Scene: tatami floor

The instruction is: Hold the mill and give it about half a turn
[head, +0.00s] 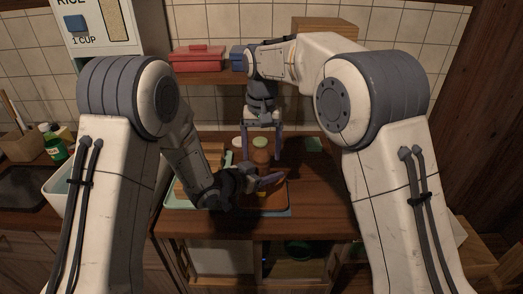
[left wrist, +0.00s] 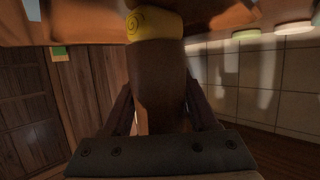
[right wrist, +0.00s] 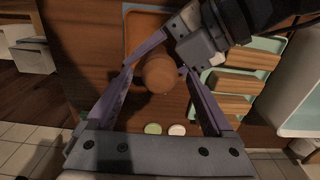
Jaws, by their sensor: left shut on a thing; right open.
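The mill (head: 261,158) is a brown wooden cylinder with a round top, on the counter. My left gripper (head: 265,181) reaches it from the side and is shut on its body. In the left wrist view the brown body (left wrist: 157,80) is between the fingers, with a yellow spiral-marked band (left wrist: 154,26) at one end; I cannot tell if this band is part of the mill. My right gripper (head: 262,156) points down from above, open. In the right wrist view the mill's round top (right wrist: 160,74) lies between its spread fingertips, with a gap visible at the left.
Green (right wrist: 153,128) and white (right wrist: 177,129) lids stand close to the mill. A pale green tray with wooden blocks (right wrist: 235,82) is beside it. A red box (head: 197,58) sits on the shelf behind.

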